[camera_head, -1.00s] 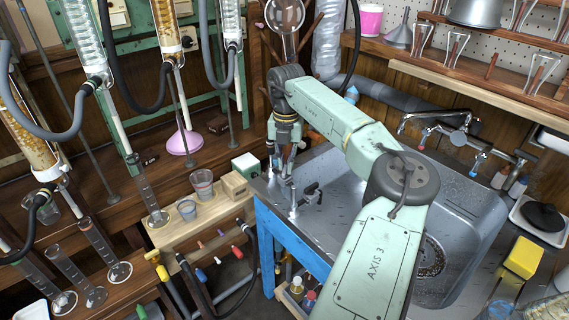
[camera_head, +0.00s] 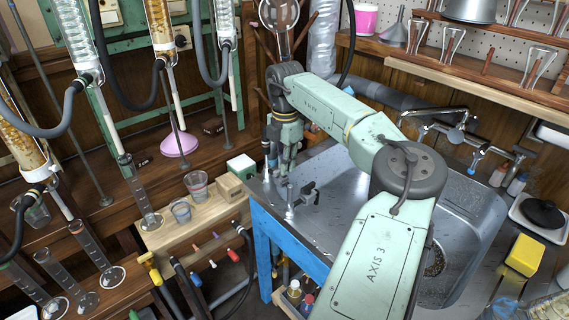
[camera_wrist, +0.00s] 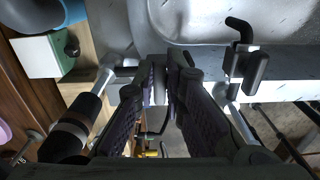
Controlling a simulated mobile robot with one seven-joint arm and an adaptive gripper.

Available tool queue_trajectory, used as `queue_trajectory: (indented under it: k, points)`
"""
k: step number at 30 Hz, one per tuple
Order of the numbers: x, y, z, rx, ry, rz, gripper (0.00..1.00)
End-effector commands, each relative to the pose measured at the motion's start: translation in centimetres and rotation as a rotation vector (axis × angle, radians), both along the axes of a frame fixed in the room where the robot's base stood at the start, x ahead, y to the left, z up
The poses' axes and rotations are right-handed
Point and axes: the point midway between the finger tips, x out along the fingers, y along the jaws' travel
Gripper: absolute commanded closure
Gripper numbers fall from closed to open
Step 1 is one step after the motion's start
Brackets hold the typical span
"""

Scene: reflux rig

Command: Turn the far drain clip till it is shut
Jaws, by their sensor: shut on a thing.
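My gripper (camera_head: 285,172) points down at the left rim of the steel sink in the head view. In the wrist view its two dark ridged fingers (camera_wrist: 165,78) close toward each other. They are shut on the far drain clip, which the fingers mostly hide; its angle cannot be told. Another drain clip with a black handle (camera_head: 308,192) stands apart to the right of my gripper on the sink rim. It also shows at the upper right of the wrist view (camera_wrist: 245,66).
The sink (camera_head: 462,235) lies right of my gripper, with taps (camera_head: 460,135) behind it. A white-and-green box (camera_head: 240,166), a tan block (camera_head: 230,186) and beakers (camera_head: 196,183) stand close on the left. Coloured-tipped hoses (camera_head: 215,250) hang below the wooden ledge.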

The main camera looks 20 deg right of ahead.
Motion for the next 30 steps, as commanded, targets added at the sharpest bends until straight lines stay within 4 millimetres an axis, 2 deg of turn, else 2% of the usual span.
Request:
queue_trajectory:
  k: [16, 17, 24, 26, 30]
  points:
    - [0.00, -0.07, 0.07, -0.001, -0.003, -0.031, 1.00]
    - [0.00, -0.07, 0.07, -0.001, -0.003, -0.031, 0.89]
    - [-0.03, -0.05, 0.04, -0.001, -0.001, -0.029, 0.73]
    - [-0.03, -0.04, 0.04, -0.001, -0.001, -0.029, 0.69]
    - [-0.03, -0.03, 0.02, -0.001, 0.000, -0.028, 0.69]
